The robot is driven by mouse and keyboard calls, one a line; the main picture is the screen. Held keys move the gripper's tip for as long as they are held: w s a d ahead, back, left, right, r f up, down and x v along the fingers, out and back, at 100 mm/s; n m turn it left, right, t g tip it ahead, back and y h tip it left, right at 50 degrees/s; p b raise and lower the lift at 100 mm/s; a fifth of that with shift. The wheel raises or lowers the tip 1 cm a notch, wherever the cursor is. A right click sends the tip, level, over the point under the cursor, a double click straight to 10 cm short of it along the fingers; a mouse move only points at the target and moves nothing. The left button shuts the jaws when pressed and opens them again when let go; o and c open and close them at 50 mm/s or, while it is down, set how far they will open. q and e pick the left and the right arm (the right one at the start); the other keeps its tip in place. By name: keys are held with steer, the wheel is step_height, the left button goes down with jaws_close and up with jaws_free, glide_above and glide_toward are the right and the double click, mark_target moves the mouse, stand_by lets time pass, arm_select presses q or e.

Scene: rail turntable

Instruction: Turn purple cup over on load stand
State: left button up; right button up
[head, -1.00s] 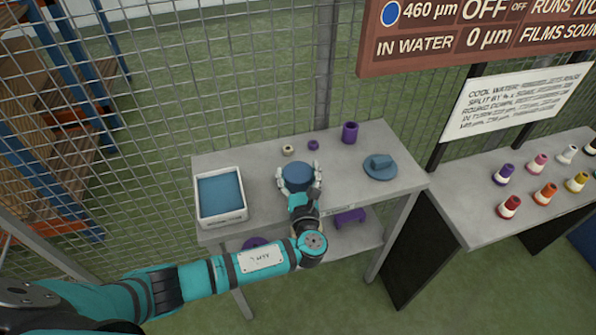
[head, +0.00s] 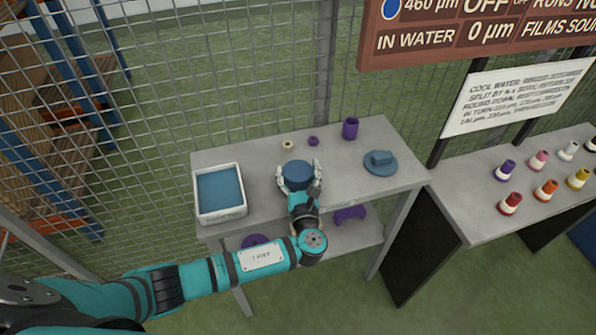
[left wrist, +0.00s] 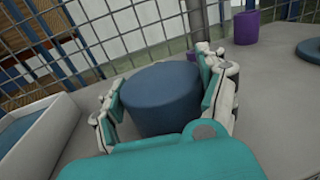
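A purple cup (head: 350,129) stands at the back of the grey load stand (head: 262,205), its open top facing up. It also shows in the left wrist view (left wrist: 246,27). My left gripper (head: 298,174) is low over the middle of the stand, away from the purple cup. Its fingers lie on both sides of a wide dark blue cylinder (left wrist: 160,98), close against it. I cannot tell whether they press on it. The cylinder seems to rest on the stand. My right gripper is out of view.
A white tray with a blue inside (head: 242,214) is at the stand's left. A cream ring (head: 288,146) and a small purple ring (head: 313,141) lie behind the cylinder. Wire mesh rises behind.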

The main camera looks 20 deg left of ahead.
arm_select(q)
steer(key=o, duration=0.5)
steer(key=shift+s, duration=0.1)
steer(key=v, duration=1.2)
